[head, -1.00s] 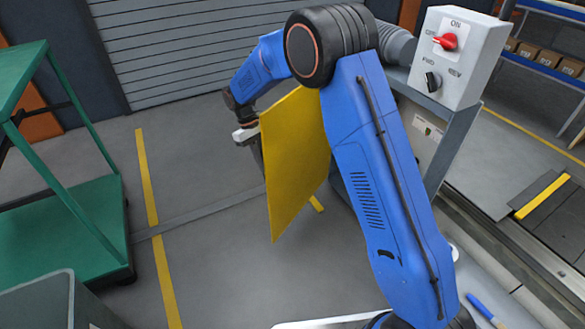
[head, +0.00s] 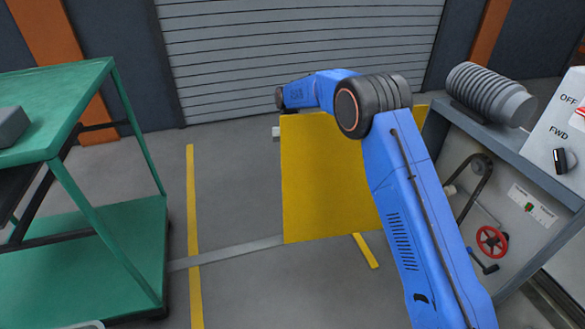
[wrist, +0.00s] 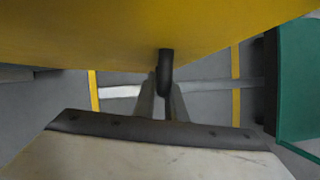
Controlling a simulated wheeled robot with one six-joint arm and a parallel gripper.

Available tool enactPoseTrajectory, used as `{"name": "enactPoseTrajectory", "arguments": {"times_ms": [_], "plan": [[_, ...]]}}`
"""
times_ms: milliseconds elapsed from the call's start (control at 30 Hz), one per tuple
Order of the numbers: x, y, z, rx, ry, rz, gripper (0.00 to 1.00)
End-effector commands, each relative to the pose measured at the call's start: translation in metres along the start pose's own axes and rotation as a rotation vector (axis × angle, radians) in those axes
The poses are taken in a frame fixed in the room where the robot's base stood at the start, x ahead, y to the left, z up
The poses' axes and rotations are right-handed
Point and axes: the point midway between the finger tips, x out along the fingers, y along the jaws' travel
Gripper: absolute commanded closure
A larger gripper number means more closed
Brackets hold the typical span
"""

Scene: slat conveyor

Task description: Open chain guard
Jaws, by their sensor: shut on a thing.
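The chain guard (head: 325,180) is a flat yellow panel. In the head view it stands swung out from the grey machine frame, so the side with the chain is exposed. In the wrist view the yellow guard (wrist: 150,30) fills the top. A dark handle (wrist: 165,60) hangs from it. My gripper (wrist: 164,92) is shut on this handle, with one finger on each side. The black chain (head: 478,185) shows inside the machine, right of my arm.
A red handwheel (head: 491,241) and a control box (head: 562,130) with knobs are on the machine at right. A green cart (head: 110,270) stands at left. Grey floor with yellow lines lies open between cart and guard. A roller shutter (head: 300,50) is behind.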

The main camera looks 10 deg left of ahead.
Motion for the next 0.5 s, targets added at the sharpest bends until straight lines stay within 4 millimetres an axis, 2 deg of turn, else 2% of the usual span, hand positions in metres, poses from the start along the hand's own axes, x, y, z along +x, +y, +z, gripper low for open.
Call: {"name": "enactPoseTrajectory", "arguments": {"times_ms": [433, 467, 500], "plan": [[-0.0008, -0.0011, -0.0015, -0.003, 0.002, -0.001, 1.00], [-0.0007, -0.0011, -0.0015, -0.003, 0.002, -0.001, 0.84], [-0.0008, -0.0010, -0.0015, -0.003, 0.002, -0.001, 0.75]]}}
